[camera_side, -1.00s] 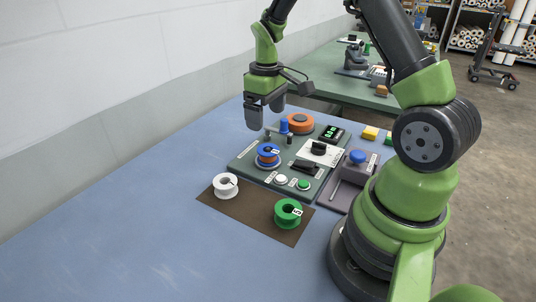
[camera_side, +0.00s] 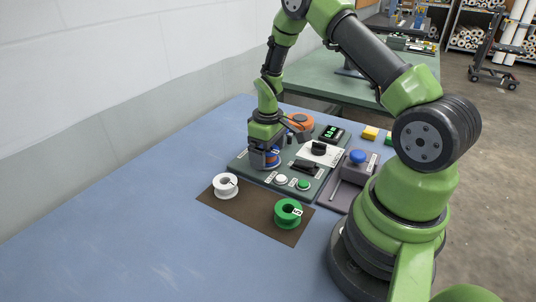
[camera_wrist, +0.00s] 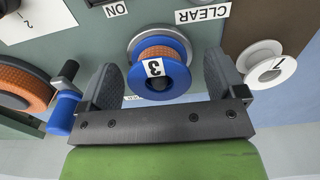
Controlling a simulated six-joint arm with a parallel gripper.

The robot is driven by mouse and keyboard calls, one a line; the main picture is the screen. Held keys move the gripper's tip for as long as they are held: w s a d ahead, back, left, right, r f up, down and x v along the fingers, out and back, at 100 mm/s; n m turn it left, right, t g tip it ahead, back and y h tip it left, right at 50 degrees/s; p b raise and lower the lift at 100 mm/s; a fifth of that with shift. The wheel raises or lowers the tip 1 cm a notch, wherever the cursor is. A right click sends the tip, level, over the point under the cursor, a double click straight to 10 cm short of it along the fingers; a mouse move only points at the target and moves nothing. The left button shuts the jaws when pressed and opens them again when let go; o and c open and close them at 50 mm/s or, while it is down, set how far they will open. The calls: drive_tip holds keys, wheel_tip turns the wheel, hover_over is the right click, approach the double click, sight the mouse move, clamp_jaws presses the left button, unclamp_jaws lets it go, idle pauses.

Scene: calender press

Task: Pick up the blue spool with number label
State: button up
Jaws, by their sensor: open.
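The blue spool (camera_wrist: 160,75) has orange winding and a white label reading 3. It stands on a round light-coloured seat on the green panel. In the wrist view it sits between the two fingers of my gripper (camera_wrist: 160,88), which are open with a gap on each side. In the side view my gripper (camera_side: 265,160) is low over the panel, and the spool (camera_side: 272,158) is mostly hidden behind it.
A white spool (camera_side: 226,186) and a green spool (camera_side: 288,212) stand on a brown mat (camera_side: 250,218) in front of the panel. An orange roll (camera_side: 300,122), a black lever (camera_side: 319,148) and a blue knob box (camera_side: 357,157) are close by. The blue table is clear at left.

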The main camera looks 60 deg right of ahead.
drive_tip(key=c, duration=1)
